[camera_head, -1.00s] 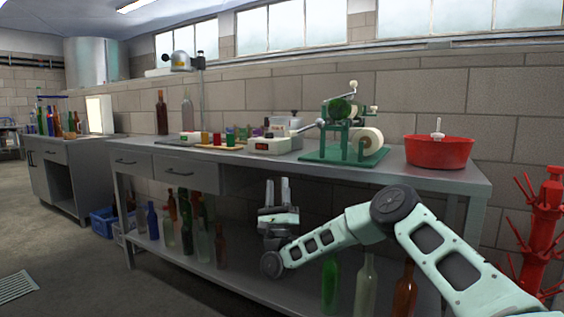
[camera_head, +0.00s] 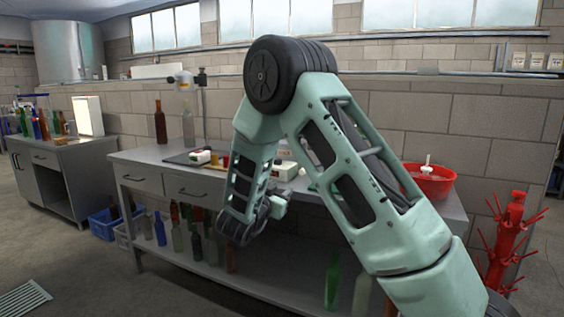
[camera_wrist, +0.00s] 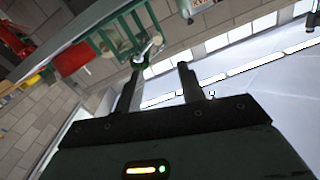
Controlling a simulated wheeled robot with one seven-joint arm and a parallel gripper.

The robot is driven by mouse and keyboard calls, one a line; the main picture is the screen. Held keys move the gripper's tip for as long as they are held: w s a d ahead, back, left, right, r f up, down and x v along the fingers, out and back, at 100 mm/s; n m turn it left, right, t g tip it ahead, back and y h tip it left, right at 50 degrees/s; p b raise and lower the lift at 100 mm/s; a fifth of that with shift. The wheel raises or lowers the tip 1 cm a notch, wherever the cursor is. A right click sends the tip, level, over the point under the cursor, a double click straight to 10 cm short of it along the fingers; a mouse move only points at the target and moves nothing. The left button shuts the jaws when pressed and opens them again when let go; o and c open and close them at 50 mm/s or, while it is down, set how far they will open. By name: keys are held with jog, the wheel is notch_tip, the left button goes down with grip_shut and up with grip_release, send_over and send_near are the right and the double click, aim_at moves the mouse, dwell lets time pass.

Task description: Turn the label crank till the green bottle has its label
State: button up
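The labelling machine's green frame (camera_wrist: 122,36) shows at the top of the wrist view, tilted by the camera angle. A shiny metal part (camera_wrist: 147,48), perhaps its crank, lies just beyond my fingertips. In the head view my raised arm hides nearly all of the machine; only a sliver of green base shows. My gripper (camera_wrist: 160,67) is open, with its two fingers apart and nothing seen between them.
A red bowl (camera_head: 430,184) stands at the bench's right end. A red bottle tree (camera_head: 506,240) stands on the floor to the right. Two bottles (camera_head: 160,124) stand at the bench's back left. Several bottles stand on the lower shelf, including a green one (camera_head: 332,281).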

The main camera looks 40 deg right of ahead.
aim_at(301, 173)
jog(key=x, duration=0.8)
jog(key=p+x, duration=0.1)
jog(key=x, duration=0.8)
jog(key=shift+s+d, duration=0.15)
jog(key=shift+d, duration=0.1)
grip_shut()
